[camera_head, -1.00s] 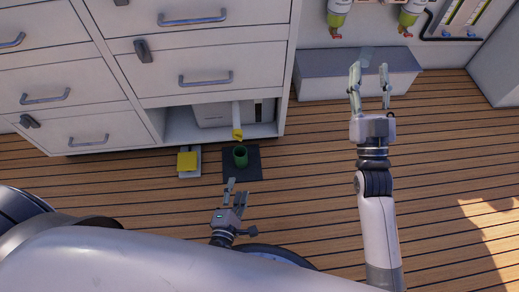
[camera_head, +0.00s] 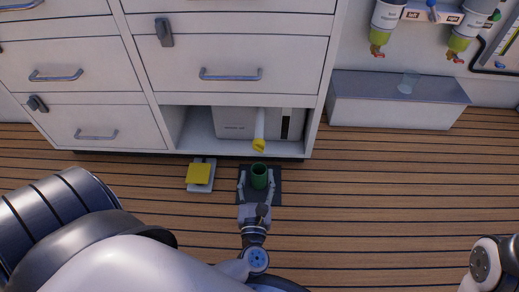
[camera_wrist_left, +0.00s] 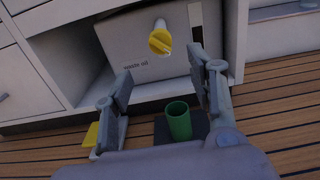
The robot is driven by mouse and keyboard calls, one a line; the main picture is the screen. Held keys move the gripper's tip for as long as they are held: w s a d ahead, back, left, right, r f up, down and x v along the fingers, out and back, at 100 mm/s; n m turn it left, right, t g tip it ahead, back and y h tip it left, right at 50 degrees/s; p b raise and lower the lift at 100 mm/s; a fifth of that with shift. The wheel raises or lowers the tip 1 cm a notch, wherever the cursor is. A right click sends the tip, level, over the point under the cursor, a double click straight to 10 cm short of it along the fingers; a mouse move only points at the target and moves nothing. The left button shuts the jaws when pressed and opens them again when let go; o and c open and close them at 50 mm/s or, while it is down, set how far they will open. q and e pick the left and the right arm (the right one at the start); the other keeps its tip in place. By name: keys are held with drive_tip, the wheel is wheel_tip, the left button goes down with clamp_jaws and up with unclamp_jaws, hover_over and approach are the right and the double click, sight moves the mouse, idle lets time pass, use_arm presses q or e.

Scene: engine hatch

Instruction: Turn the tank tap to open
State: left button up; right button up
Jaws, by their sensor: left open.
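My left gripper (camera_head: 256,184) is open and empty. Its fingers point toward the tank, apart from the tap. In the head view they lie either side of a green cup (camera_head: 259,175); in the left wrist view the cup (camera_wrist_left: 178,120) shows below and between them. My right gripper is out of view.
The cup stands on a dark mat (camera_head: 274,199). A yellow-topped pedal-like object (camera_head: 198,174) is on the floor to its left. A grey bench (camera_head: 390,105) with a clear glass (camera_head: 408,82) stands right, under wall-mounted bottles (camera_head: 386,20). Plank floor at right is clear.

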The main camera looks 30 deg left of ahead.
sight(258, 148)
use_arm(q)
drive_tip(key=b+x, duration=0.2)
drive_tip(key=x, duration=0.9)
drive_tip(key=shift+w, duration=0.15)
drive_tip(key=shift+c, duration=0.3)
drive_tip(key=c, duration=1.1)
